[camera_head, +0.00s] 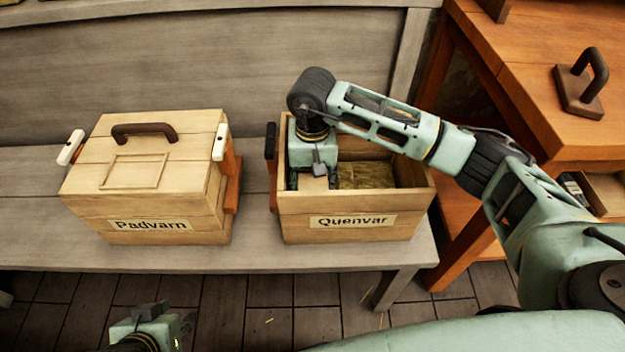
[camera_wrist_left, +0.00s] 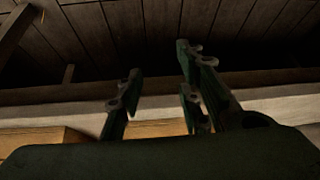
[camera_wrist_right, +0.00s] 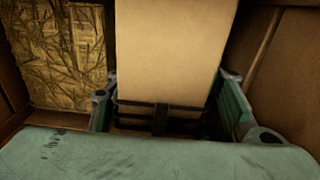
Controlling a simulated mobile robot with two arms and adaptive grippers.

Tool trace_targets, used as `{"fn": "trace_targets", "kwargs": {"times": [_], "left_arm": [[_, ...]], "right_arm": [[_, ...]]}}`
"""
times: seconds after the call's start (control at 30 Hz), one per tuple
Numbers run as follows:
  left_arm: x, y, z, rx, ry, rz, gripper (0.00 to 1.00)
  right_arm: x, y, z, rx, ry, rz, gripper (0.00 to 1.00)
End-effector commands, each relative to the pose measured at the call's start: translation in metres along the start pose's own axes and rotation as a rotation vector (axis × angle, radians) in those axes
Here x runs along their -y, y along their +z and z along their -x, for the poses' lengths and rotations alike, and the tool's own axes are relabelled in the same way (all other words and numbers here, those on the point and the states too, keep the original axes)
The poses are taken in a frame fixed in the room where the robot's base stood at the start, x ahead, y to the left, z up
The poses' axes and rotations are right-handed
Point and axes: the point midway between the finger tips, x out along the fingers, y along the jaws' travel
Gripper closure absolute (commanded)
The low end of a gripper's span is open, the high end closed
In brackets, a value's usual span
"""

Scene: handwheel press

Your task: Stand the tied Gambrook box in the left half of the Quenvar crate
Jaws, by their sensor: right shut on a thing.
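The Quenvar crate (camera_head: 390,225) stands open on the grey bench, its name on the front. My right gripper (camera_head: 314,184) reaches down into its left half and is shut on the Gambrook box. In the right wrist view the box (camera_wrist_right: 168,50) is a plain tan block between the fingers, with a dark tie band (camera_wrist_right: 160,118) around it near the gripper. In the head view only a small tan part of it shows; whether its base touches the crate floor is hidden. My left gripper (camera_head: 148,318) is open and empty, low in front of the bench.
The lidded Padvarn crate (camera_head: 143,190) stands to the left on the bench (camera_head: 35,215). A dark-handled block (camera_head: 580,92) sits on the orange table at right. Crate walls closely surround my right gripper.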

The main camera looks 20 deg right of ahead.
Motion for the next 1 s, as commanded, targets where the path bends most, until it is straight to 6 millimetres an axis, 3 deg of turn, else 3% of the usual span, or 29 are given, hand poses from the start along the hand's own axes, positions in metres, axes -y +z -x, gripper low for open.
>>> {"fn": "trace_targets", "kwargs": {"times": [1.0], "left_arm": [[-0.001, -0.014, -0.002, -0.058, 0.003, -0.002, 0.67]], "right_arm": [[0.000, 0.000, 0.000, -0.002, -0.001, 0.000, 0.79]]}}
